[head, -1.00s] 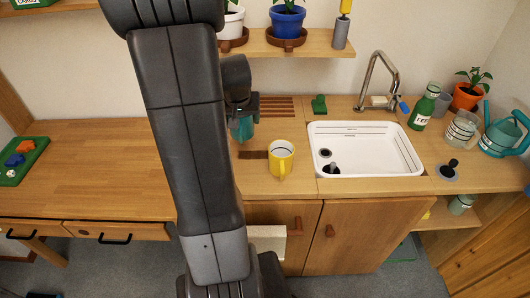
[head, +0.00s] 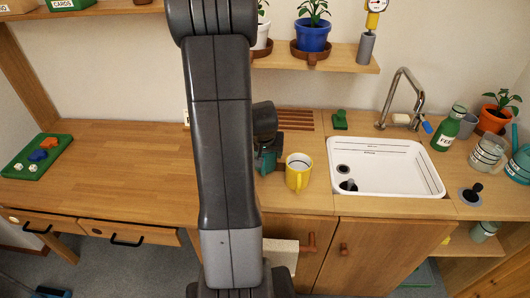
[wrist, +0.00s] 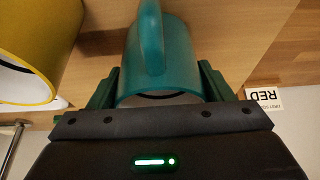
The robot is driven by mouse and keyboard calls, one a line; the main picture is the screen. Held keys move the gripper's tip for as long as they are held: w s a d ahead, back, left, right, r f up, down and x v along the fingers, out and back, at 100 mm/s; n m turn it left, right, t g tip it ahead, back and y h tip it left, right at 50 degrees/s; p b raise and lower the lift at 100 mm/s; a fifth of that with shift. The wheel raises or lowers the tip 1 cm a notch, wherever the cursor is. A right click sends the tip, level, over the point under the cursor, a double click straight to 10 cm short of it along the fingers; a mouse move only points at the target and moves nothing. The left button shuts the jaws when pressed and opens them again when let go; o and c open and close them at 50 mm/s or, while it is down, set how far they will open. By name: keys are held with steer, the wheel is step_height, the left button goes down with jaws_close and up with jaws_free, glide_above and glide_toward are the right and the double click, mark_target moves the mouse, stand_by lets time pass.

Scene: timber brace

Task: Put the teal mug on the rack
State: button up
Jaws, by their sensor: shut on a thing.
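The teal mug (wrist: 165,65) is between the dark green fingers of my gripper (wrist: 160,88) in the wrist view, with its handle toward the top of the picture. My gripper is shut on it. In the head view my arm hides much of my gripper (head: 265,158), and only a small teal part of the mug (head: 268,163) shows, just left of the yellow mug. The slatted brown wooden rack (head: 296,118) lies at the back of the counter, behind and right of my gripper. I cannot tell whether the mug touches the counter.
The yellow mug (head: 298,172) stands close to the right of my gripper and also shows in the wrist view (wrist: 35,45). The white sink (head: 430,185) is farther right. A green object (head: 340,120) sits right of the rack. A wall shelf (head: 345,64) with potted plants hangs above.

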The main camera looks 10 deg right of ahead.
steer(key=o, duration=0.7)
steer(key=shift+f, duration=0.15)
steer(key=o, duration=0.4)
steer(key=shift+o, duration=0.2)
